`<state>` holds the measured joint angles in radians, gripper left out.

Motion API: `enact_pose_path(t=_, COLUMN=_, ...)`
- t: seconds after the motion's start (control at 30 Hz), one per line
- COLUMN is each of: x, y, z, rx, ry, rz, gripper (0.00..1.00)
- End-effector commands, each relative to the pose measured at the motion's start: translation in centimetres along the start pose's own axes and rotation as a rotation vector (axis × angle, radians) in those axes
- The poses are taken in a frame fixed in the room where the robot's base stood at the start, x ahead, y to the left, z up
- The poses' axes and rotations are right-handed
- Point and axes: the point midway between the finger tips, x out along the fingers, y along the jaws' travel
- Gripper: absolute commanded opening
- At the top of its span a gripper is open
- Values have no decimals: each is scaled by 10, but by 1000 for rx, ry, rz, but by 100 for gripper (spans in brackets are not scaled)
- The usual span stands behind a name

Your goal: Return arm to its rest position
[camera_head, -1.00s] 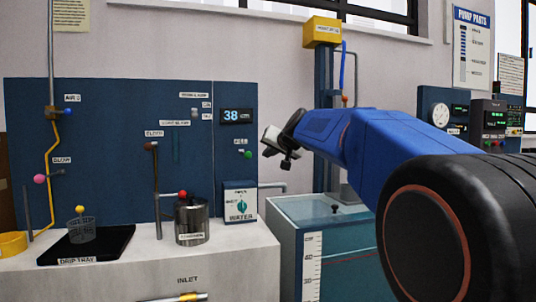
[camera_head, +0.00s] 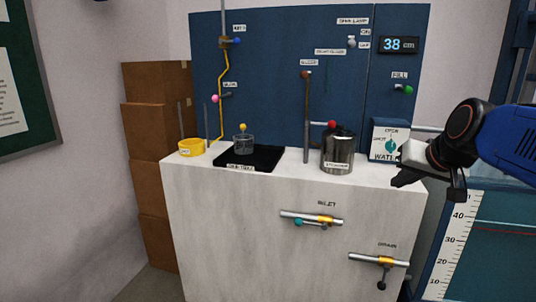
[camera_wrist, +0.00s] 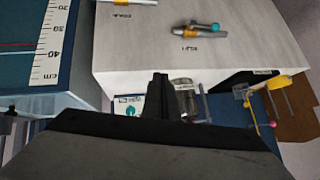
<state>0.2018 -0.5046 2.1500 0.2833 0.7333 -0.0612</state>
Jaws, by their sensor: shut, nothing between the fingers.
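My gripper (camera_head: 402,181) is at the right in the head view, just in front of the water box's lower right side in the picture. Its fingers are together with nothing between them. In the wrist view my gripper (camera_wrist: 160,85) shows as a dark shape in the lower middle, in front of the bench. My blue arm comes in from the right edge of the head view.
A pale bench (camera_head: 230,230) carries a metal pot (camera_head: 338,155), a black drip tray (camera_head: 270,158) and a yellow ring (camera_head: 191,147). The inlet valve (camera_head: 312,219) and drain valve (camera_head: 380,262) stick out from its front. A scaled tank (camera_head: 460,245) stands right; boxes (camera_head: 157,150) stand left.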

Motion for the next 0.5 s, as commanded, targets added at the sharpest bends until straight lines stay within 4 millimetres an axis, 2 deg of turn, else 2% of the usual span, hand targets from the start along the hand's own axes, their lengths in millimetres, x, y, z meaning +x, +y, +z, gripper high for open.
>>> enact_pose_path(t=0.03, x=-2, y=-2, z=32, rx=-30, ry=-39, rz=2, gripper=0)
enact_pose_path(t=0.1, x=-2, y=0, z=75, rx=-72, ry=-98, rz=13, gripper=0)
enact_pose_path(t=0.3, x=-7, y=16, z=192, rx=-187, ry=-253, rz=52, gripper=0)
enact_pose_path(t=0.4, x=-9, y=28, z=235, rx=-234, ry=-312, rz=72, gripper=0)
enact_pose_path(t=0.5, x=-10, y=37, z=265, rx=-266, ry=-351, rz=88, gripper=0)
